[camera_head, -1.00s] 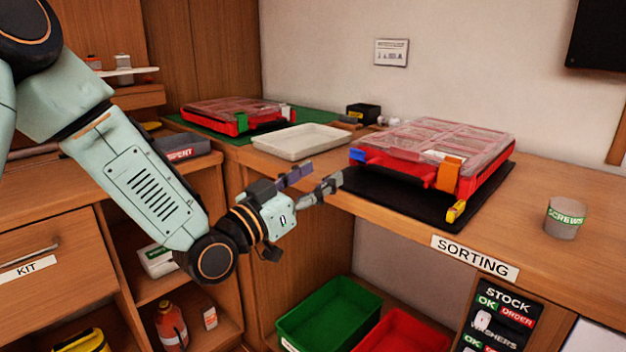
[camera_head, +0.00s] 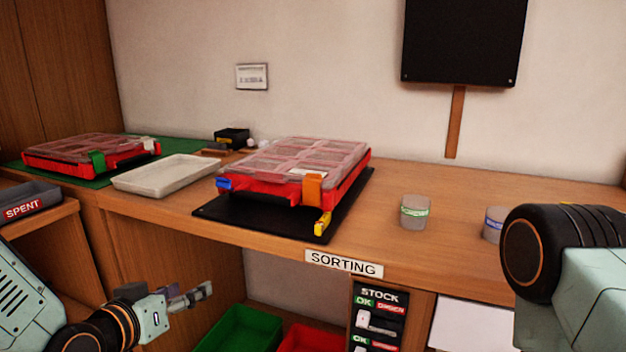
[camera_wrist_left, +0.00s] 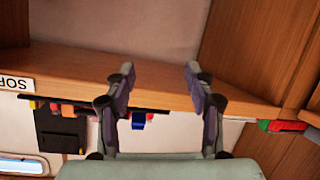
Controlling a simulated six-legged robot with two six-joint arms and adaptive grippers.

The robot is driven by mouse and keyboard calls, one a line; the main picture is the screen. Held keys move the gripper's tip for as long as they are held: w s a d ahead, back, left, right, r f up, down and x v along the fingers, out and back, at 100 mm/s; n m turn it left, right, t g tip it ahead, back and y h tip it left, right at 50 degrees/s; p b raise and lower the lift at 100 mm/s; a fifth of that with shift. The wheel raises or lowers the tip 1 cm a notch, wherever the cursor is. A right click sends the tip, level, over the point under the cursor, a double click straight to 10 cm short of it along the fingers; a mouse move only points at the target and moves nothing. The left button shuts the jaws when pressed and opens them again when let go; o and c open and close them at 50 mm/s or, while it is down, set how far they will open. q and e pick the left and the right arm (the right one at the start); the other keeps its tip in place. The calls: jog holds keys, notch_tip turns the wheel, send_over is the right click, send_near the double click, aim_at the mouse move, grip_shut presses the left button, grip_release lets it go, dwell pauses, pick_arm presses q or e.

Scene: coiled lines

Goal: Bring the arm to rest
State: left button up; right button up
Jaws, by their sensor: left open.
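My left gripper (camera_head: 190,296) is at the lower left of the head view, in front of the sorting bench and below its top edge. Its jaws are open and empty; the left wrist view also shows the two fingers (camera_wrist_left: 160,90) apart with nothing between them. The bench edge lies beyond the fingers in that view. Part of my right arm (camera_head: 570,270) shows at the right edge of the head view, but its gripper is out of the picture.
A red organizer case (camera_head: 290,172) sits on a black mat (camera_head: 260,222) on the bench. A white tray (camera_head: 165,177) and another red case (camera_head: 85,152) stand to the left. Two cups (camera_head: 415,212) stand right. Green (camera_head: 240,332) and red (camera_head: 310,340) bins are below.

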pick_arm(q)
jog(key=s+f+n+g+y+p, duration=0.15)
jog(key=s+f+g, duration=0.45)
jog(key=s+f, duration=0.65)
jog(key=s+f+g+p, duration=0.1)
jog(key=s+f+g, duration=0.1)
jog(key=s, duration=0.5)
jog(key=s+f+g+y+p, duration=0.1)
jog(key=s+f+g, duration=0.2)
jog(key=s, duration=0.4)
jog(key=s+f+m+g+y+p, duration=0.1)
jog(key=s+f+g, duration=0.1)
jog(key=s+f, duration=0.3)
jog(key=shift+s+d+g, duration=0.3)
jog(key=shift+s+d, duration=0.15)
jog(key=shift+s, duration=0.8)
jog(key=shift+f, duration=0.1)
